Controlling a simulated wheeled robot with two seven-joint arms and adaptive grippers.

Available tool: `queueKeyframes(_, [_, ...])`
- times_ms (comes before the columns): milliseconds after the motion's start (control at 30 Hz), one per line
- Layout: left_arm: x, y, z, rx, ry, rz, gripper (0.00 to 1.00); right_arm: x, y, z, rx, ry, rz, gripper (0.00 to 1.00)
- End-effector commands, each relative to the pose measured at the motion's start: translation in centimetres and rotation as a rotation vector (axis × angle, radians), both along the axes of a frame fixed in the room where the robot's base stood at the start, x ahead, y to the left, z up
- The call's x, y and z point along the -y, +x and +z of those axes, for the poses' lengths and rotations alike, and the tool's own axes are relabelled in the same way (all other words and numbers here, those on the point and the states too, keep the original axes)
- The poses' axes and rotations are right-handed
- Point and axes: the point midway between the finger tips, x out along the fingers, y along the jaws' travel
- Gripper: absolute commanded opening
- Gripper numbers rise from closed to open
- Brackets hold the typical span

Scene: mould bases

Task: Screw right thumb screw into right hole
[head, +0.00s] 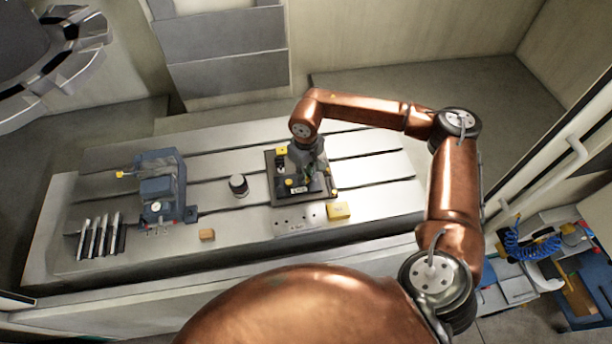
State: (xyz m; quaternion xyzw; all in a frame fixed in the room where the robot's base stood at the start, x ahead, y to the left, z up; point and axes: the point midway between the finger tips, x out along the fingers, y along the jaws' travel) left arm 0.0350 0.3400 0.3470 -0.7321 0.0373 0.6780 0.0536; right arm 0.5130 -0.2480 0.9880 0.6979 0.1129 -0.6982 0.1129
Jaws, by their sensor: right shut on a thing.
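My right gripper (310,172) reaches down from the copper arm over a dark mould base plate (275,199) on the slotted metal table. It is shut, and the held piece, likely the right thumb screw, is hidden between the dark fingers. A black block with a white label (299,190) sits on the plate under the gripper. A small yellow-topped part (289,183) shows at the left of this block. Another yellow part (282,150) is at the plate's back left corner. The right hole cannot be made out. My left gripper is not in view.
A yellow block (339,211) stands at the plate's front right, beside a light plate with holes (293,223).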

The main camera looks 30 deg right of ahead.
Motion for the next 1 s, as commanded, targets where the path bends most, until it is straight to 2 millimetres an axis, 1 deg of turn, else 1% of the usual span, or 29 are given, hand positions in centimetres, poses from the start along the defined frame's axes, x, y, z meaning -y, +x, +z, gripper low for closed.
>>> queueKeyframes(300, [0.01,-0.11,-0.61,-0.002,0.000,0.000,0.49,0.00,-0.01,-0.15,0.000,0.000,-0.458,0.00])
queueKeyframes(433, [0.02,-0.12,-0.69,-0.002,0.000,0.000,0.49,0.02,-0.03,-0.15,-0.001,-0.002,-0.611,0.00])
queueKeyframes(567, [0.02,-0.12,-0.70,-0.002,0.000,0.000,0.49,0.03,-0.03,-0.14,-0.001,-0.002,-0.679,0.00])
queueKeyframes(867, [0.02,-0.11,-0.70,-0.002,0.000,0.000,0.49,0.03,-0.04,-0.15,-0.001,-0.002,-0.691,0.00])
queueKeyframes(967, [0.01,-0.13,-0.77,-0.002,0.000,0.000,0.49,0.02,-0.05,-0.18,-0.002,-0.002,-0.770,0.00])
queueKeyframes(1000, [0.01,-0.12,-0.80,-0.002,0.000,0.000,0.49,0.01,-0.04,-0.18,-0.001,-0.001,-0.824,0.00])
